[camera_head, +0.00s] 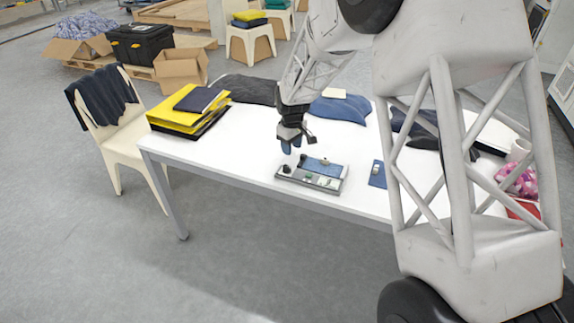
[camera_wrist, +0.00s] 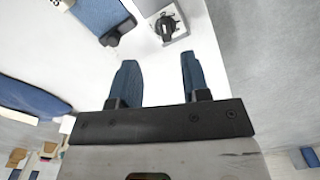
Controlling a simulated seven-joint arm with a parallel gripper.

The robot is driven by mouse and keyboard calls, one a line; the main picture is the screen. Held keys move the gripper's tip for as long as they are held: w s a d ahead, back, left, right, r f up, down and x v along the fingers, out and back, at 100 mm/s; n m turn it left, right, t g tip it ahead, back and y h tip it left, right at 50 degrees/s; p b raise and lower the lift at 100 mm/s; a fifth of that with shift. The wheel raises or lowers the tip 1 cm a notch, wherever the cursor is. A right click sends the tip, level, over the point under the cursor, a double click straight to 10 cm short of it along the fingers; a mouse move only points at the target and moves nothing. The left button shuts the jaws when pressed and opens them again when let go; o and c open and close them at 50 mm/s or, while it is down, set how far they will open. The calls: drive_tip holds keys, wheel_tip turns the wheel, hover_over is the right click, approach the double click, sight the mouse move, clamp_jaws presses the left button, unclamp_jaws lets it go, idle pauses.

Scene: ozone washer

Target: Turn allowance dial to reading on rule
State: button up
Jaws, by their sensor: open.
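A grey panel (camera_head: 320,186) lies on the white table near its front edge. It carries a blue piece (camera_head: 318,167) and a small black dial knob (camera_head: 286,169) at its left end. In the wrist view, the black dial (camera_wrist: 167,27) sits on a pale plate with marks around it, ahead of my fingertips and between their lines. My gripper (camera_head: 292,148) is above the panel's left end, pointing down. In the wrist view its blue fingers (camera_wrist: 157,60) are apart with nothing between them. I cannot make out the rule or its reading.
A small blue card (camera_head: 377,174) lies right of the panel. Yellow and dark folders (camera_head: 188,112) are at the table's left end, with folded dark and blue cloth (camera_head: 341,109) behind. A draped chair (camera_head: 112,125) stands left. The table between folders and panel is clear.

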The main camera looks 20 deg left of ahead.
sight(287, 166)
drive_tip(key=shift+a+f, duration=0.85)
drive_tip(key=shift+a, duration=0.05)
drive_tip(key=shift+f, duration=0.1)
drive_tip(key=shift+f, duration=3.8)
clamp_jaws()
